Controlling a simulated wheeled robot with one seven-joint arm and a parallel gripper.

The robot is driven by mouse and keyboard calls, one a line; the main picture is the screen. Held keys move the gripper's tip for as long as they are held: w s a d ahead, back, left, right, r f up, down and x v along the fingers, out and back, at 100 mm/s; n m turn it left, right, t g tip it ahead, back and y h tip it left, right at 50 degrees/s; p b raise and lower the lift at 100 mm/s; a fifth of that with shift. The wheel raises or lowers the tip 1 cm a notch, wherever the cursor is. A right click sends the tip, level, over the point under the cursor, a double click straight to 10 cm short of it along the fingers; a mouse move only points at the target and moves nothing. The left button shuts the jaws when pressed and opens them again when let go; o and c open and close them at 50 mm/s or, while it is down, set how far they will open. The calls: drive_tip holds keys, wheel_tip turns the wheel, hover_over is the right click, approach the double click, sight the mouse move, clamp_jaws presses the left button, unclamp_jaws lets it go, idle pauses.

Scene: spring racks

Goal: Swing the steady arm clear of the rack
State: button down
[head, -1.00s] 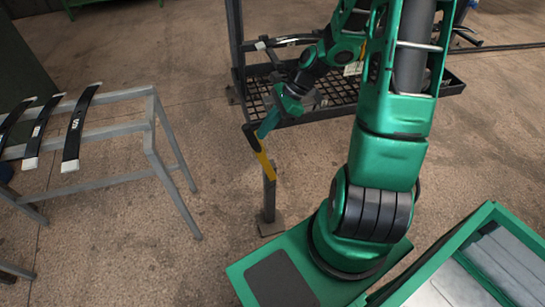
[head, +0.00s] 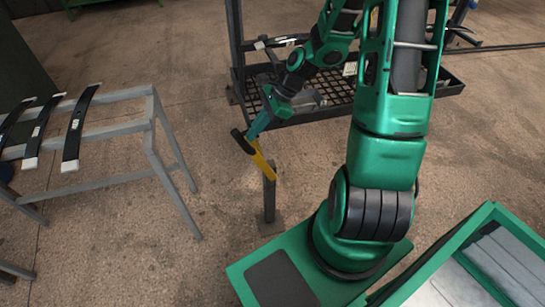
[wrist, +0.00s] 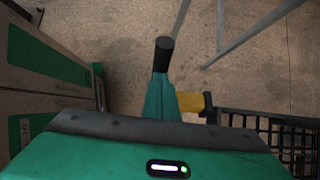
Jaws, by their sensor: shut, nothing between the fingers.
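The steady arm (head: 262,161) is a yellow bar with a black end, on top of a short dark post (head: 269,205) on the floor. It leans up and left from the post, clear of the grey rack (head: 150,125) by a strip of floor in the head view. My gripper (head: 254,135) is shut and empty, its teal fingers at the bar's upper end; whether they touch it is hard to tell. In the wrist view the fingers (wrist: 155,96) cover part of the yellow bar (wrist: 190,102), and a black end (wrist: 163,55) shows beyond them.
Several black strips with pale ends (head: 75,130) lie across the grey rack. A dark stand with a mesh tray (head: 335,112) is behind my gripper. A green-rimmed bin (head: 455,245) is at lower right. Open floor lies between the post and the grey rack.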

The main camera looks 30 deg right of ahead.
drive_tip(key=shift+w+a, duration=1.9)
drive_tip(key=shift+a, duration=4.65)
drive_tip(key=s+d, duration=0.1)
drive_tip(key=d, duration=0.5)
drive_tip(key=shift+s, duration=0.35)
drive_tip(key=shift+s+d+r, duration=0.1)
drive_tip(key=shift+s+d, duration=0.05)
drive_tip(key=shift+d, duration=0.1)
drive_tip(key=s+d+r+n+g+h, duration=0.1)
drive_tip(key=s+d+r+n+h, duration=0.2)
drive_tip(key=s+d+r+n, duration=0.3)
drive_tip(key=s+d+r+n+h, duration=0.3)
drive_tip(key=s+d+r, duration=0.15)
drive_tip(key=d, duration=0.35)
drive_tip(key=s+d+r+n, duration=0.2)
drive_tip(key=s+r+n, duration=0.1)
drive_tip(key=s, duration=0.5)
drive_tip(key=s+d+r+n, duration=0.2)
drive_tip(key=s+r, duration=0.1)
drive_tip(key=s, duration=0.4)
drive_tip(key=shift+s+d+r+n+g, duration=0.25)
drive_tip(key=shift+s+r+n+g, duration=0.15)
